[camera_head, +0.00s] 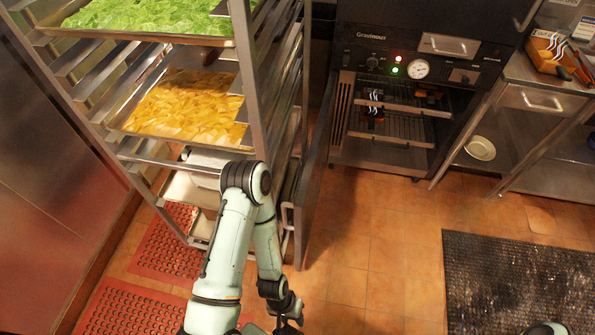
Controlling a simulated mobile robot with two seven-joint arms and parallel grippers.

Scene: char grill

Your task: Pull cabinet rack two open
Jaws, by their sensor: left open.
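The black cabinet (378,52) with a round gauge and lit red and green lights stands at the back, right of centre. Its door (316,150) stands open on the left side. Inside are wire racks, an upper one (420,110) and a lower one (400,142); both appear to sit inside the cabinet. Small dark items with pale marks lie at the upper rack; their details are unclear. My left gripper (288,318) is open at the bottom centre, in front of and well below the cabinet, touching no rack. My right gripper is out of view.
A metal tray rack on the left holds a tray of green leaves (150,16) and a tray of yellow pieces (188,108). A steel table (535,98) stands at right. Red mats (125,306) and a black mat (520,280) lie on the floor. Tiles before the cabinet are clear.

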